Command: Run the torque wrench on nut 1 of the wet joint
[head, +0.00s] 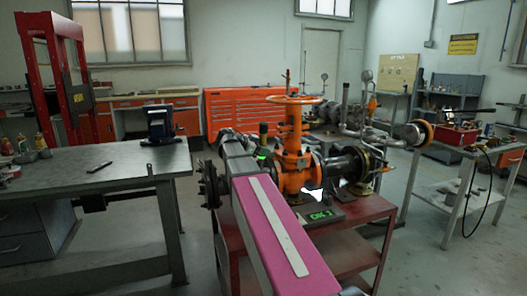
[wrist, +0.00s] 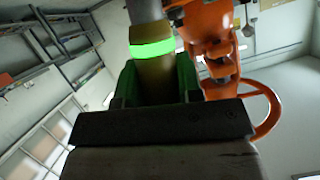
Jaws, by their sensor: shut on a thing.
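My gripper (wrist: 157,82) is shut on the torque wrench (wrist: 153,68), an olive-brown cylinder with a lit green ring, held between green fingers in the wrist view. In the head view the wrench's green glow (head: 262,155) shows just left of the orange gate valve (head: 293,160), past the end of my arm. The valve also stands at the right of the wrist view (wrist: 212,60). A dark bolted flange (head: 210,185) shows left of my arm. I cannot make out nut 1, and my arm hides part of the joint. Contact between wrench and nut cannot be told.
The valve stands on a red-brown bench (head: 365,213) with a small green-lit display (head: 320,215). A grey steel table (head: 60,175) is at left with a dark device (head: 160,125). A side table (head: 475,180) with a red box is at right. Floor shows between them.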

